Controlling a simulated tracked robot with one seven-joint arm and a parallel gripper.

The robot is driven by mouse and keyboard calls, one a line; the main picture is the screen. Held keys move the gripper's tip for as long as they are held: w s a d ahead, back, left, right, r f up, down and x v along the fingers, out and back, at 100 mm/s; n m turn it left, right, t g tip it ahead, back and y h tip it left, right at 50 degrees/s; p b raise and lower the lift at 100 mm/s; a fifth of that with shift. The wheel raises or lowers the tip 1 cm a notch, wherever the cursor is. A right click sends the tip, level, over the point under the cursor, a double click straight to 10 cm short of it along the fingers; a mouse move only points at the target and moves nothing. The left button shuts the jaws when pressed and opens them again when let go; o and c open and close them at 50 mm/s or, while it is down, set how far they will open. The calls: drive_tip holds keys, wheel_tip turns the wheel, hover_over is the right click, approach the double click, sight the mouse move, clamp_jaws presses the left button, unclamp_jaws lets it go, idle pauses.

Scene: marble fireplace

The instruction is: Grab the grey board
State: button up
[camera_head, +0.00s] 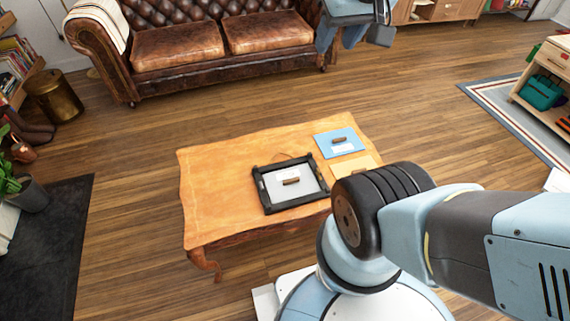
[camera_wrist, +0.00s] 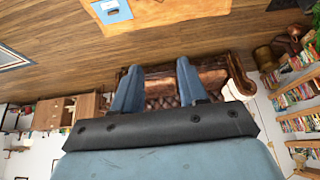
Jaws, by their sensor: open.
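The grey board (camera_head: 283,187) is a light flat panel with a small brown handle. It lies within a black frame (camera_head: 265,198) on the wooden table, in the head view. My gripper (camera_head: 353,42) is at the top of the head view, in front of the sofa, well apart from the board. In the wrist view my gripper (camera_wrist: 156,74) shows two blue fingers spread apart with nothing between them. The grey board cannot be made out in the wrist view.
A blue board (camera_head: 330,150) with a handle lies on the wooden table (camera_head: 215,185). A yellow-orange board (camera_head: 345,168) beside it is partly hidden by my arm. The table's left side is clear. A brown leather sofa (camera_head: 180,47) stands behind, with open floor between.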

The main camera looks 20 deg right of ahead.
drive_tip(key=o, duration=0.3)
drive_tip(key=shift+w+a+f, duration=0.1)
drive_tip(key=shift+w, duration=0.15)
drive_tip(key=o, duration=0.8)
drive_tip(key=shift+n+g+y, duration=0.3)
drive_tip(key=shift+g+y, duration=0.2)
drive_tip(key=shift+g, duration=0.3)
drive_tip(key=w+f, duration=0.2)
drive_tip(key=w, duration=0.1)
drive_tip(key=w+a+f, duration=0.1)
drive_tip(key=w+f, duration=0.2)
drive_tip(key=w, duration=0.1)
drive_tip(key=w+a+f, duration=0.1)
drive_tip(key=w+f, duration=0.2)
drive_tip(key=w, duration=0.1)
drive_tip(key=shift+w, duration=0.2)
drive_tip(key=g+h, duration=0.1)
drive_tip(key=g, duration=0.3)
hover_over(291, 179)
wheel_tip(291, 179, down, 44)
wheel_tip(291, 179, down, 8)
drive_tip(key=shift+a+r, duration=0.1)
drive_tip(key=shift+f, duration=2.6)
